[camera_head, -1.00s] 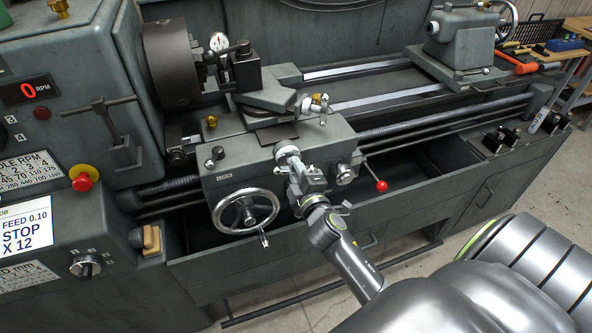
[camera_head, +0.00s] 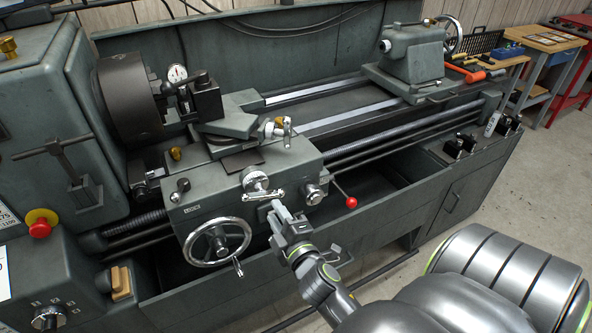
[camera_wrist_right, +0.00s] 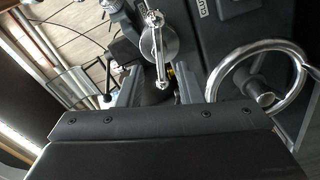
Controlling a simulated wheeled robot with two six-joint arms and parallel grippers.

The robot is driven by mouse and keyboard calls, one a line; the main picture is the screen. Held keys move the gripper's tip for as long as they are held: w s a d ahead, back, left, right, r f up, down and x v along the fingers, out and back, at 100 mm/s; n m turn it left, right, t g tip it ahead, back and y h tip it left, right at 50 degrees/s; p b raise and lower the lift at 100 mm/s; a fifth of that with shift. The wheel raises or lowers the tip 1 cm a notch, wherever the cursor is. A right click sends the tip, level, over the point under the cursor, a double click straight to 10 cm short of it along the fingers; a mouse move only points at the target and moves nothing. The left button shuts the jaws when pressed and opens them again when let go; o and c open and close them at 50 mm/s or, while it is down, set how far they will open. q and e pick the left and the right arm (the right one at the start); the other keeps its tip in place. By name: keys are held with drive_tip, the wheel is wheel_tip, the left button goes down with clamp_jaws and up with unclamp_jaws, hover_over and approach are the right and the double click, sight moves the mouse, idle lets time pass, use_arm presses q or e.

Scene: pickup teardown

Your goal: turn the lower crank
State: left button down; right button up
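The lower crank (camera_head: 256,181) is a bright metal hub with a short handled arm on the front of the lathe carriage (camera_head: 200,203). Its arm (camera_head: 264,195) lies nearly level in the head view. An upper crank (camera_head: 284,130) sits higher on the slide. My left gripper is not in view.
A large chrome handwheel (camera_head: 217,242) is left of my right gripper, and it shows at the right in the wrist view (camera_wrist_right: 258,82). The floor in front is clear.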

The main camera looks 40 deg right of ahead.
drive_tip(key=v, duration=1)
drive_tip(key=shift+f, duration=0.1)
drive_tip(key=s+f+m+g+y, duration=0.1)
drive_tip(key=s+f+m+g, duration=0.25)
drive_tip(key=f, duration=1.25)
drive_tip(key=s+f+m+g+y, duration=0.25)
drive_tip(key=f+g, duration=0.25)
drive_tip(key=f, duration=1.2)
drive_tip(key=s+d+f+m+g, duration=0.1)
drive_tip(key=s+f+m+g, duration=0.2)
drive_tip(key=s+f, duration=0.5)
drive_tip(key=s+d+f+m+g, duration=0.1)
drive_tip(key=s+f+m+g, duration=0.2)
drive_tip(key=s+f, duration=0.5)
drive_tip(key=s+g, duration=0.1)
drive_tip(key=s, duration=0.5)
drive_tip(key=shift+s+f+g, duration=0.15)
drive_tip(key=shift+f+g, duration=0.15)
drive_tip(key=shift+g, duration=0.05)
